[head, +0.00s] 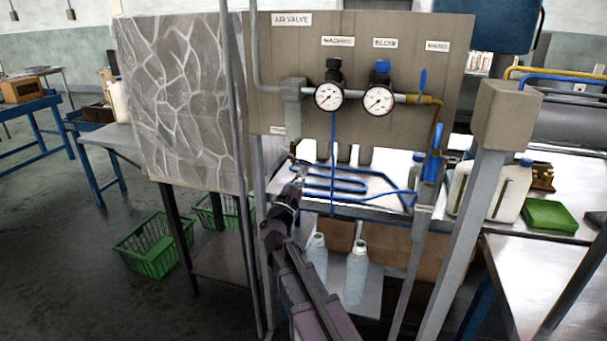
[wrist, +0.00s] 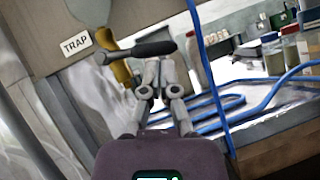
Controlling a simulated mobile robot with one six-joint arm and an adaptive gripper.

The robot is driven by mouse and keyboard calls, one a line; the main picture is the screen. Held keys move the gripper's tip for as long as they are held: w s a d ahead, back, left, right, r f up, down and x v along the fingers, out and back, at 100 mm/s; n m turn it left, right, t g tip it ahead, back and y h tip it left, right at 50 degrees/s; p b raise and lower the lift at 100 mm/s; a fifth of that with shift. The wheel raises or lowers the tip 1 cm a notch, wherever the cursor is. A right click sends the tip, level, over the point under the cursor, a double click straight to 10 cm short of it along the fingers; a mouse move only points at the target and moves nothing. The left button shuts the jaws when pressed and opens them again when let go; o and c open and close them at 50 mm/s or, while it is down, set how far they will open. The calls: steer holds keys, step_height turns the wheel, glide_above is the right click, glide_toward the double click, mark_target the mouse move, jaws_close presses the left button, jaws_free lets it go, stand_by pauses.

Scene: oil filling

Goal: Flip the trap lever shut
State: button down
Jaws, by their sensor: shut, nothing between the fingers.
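The trap lever (wrist: 142,50) has a black handle and lies roughly level in the wrist view, tilted slightly. It sits on a brass valve (wrist: 121,68) beside a white "TRAP" label (wrist: 76,43). My gripper (wrist: 160,66) is shut and empty, with its fingertips just below the right part of the handle. I cannot tell whether they touch it. In the head view my gripper (head: 299,172) is at the lower left of the panel, close to the small brass valve (head: 293,147). The lever is too small there to make out clearly.
The air valve panel (head: 400,45) with two gauges stands above. A blue hose (wrist: 213,80) hangs to the right of my gripper, and blue tubing loops over the bench behind. Bottles (head: 356,275) stand on a lower shelf. A grey post (head: 473,220) rises at right.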

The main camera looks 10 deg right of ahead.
steer(key=shift+f, duration=0.1)
steer(key=w+d+f+b+v, duration=0.1)
steer(key=f+b+v, duration=0.1)
steer(key=b+v, duration=0.7)
steer(key=v, duration=0.3)
steer(key=shift+a+f, duration=0.2)
steer(key=shift+f, duration=0.15)
steer(key=shift+s, duration=0.1)
